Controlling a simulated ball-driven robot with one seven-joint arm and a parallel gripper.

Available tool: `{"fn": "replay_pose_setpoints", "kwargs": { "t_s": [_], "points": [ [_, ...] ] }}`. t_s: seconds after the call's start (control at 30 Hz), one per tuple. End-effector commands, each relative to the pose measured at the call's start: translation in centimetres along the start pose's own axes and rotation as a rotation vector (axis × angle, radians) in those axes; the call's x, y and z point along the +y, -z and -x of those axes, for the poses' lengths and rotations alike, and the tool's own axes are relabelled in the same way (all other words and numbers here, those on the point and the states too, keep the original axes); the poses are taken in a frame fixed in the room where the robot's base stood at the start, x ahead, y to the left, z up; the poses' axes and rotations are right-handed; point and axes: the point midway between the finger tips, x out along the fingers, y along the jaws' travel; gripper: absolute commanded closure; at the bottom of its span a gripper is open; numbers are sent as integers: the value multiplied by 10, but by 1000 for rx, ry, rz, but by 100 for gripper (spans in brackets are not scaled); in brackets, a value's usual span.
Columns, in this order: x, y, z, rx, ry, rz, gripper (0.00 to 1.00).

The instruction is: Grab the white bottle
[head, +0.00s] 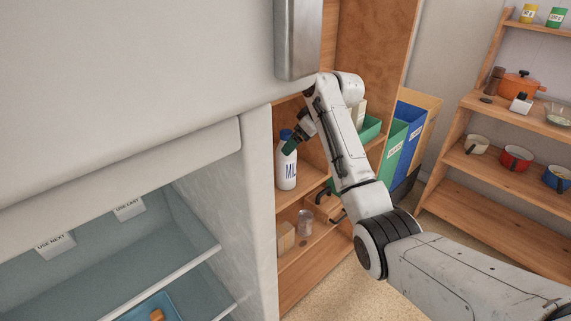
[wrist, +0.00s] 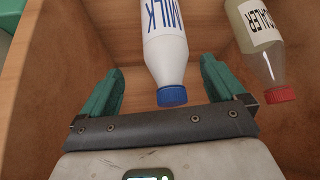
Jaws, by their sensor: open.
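The white bottle (head: 287,173) has a blue cap and blue lettering, and stands upright on a shelf of the wooden unit. In the wrist view the white bottle (wrist: 166,52), marked MILK, lies between the two green fingers, with its cap toward my palm. My gripper (wrist: 162,68) is open, one finger on each side of the bottle's neck and shoulder. Gaps show on both sides, so neither finger appears to touch it. In the head view my gripper (head: 290,147) is at the bottle's upper part, and one green finger covers some of it.
A pale bottle with a red cap (wrist: 258,45) stands close to the right finger in the wrist view. Wooden walls (wrist: 40,70) enclose the shelf space. In the head view, a large pale cabinet (head: 258,200) stands left of the unit, and a glass jar (head: 305,222) is lower down.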

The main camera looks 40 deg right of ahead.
Motion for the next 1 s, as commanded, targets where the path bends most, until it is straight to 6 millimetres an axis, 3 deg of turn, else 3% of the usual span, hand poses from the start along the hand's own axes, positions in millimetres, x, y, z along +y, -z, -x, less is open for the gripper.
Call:
{"fn": "replay_pose_setpoints", "kwargs": {
  "t_s": [0.4,0.73,1.0],
  "points": [
    [-8,-1,-47,-2,2,0,4],
    [-8,-1,-54,0,0,0,4],
    [-8,-1,-54,0,0,0,29]
  ]
}}
